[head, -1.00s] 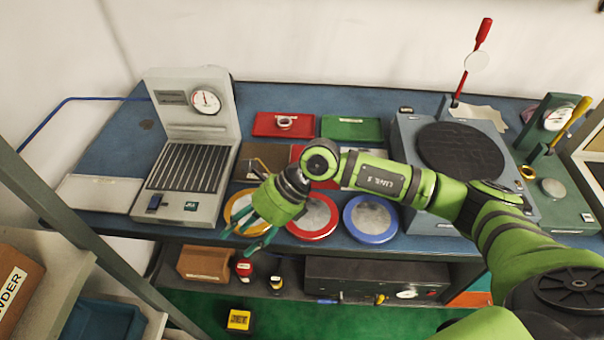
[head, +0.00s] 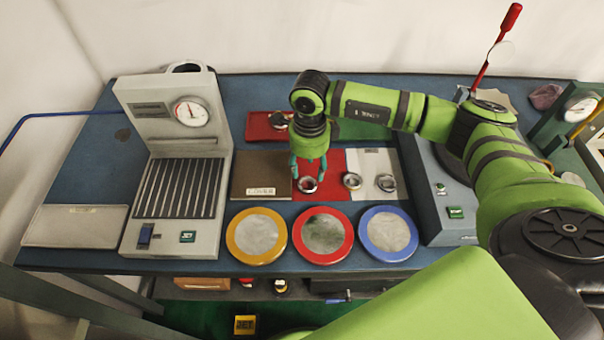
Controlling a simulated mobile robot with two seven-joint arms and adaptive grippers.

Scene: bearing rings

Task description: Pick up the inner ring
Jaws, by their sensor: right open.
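Several small metal rings are in the head view. One ring (head: 308,184) lies on the red mat (head: 308,195), just below my right gripper. A second ring (head: 351,180) and a third ring (head: 386,182) lie to its right on the white mat (head: 373,163). Another ring (head: 278,120) sits in the red tray (head: 258,133) behind. I cannot tell by look which is the inner ring. My right gripper (head: 308,168) points down, open, its fingertips just above and behind the ring on the red mat. Contact cannot be made out. My left gripper is not in view.
Yellow (head: 231,249), red (head: 348,245) and blue (head: 413,246) rimmed discs line the front edge. A grey device with a gauge (head: 191,112) stands at left, beside a brown plate (head: 258,170). A grey-blue machine (head: 440,215) stands at right, near my arm.

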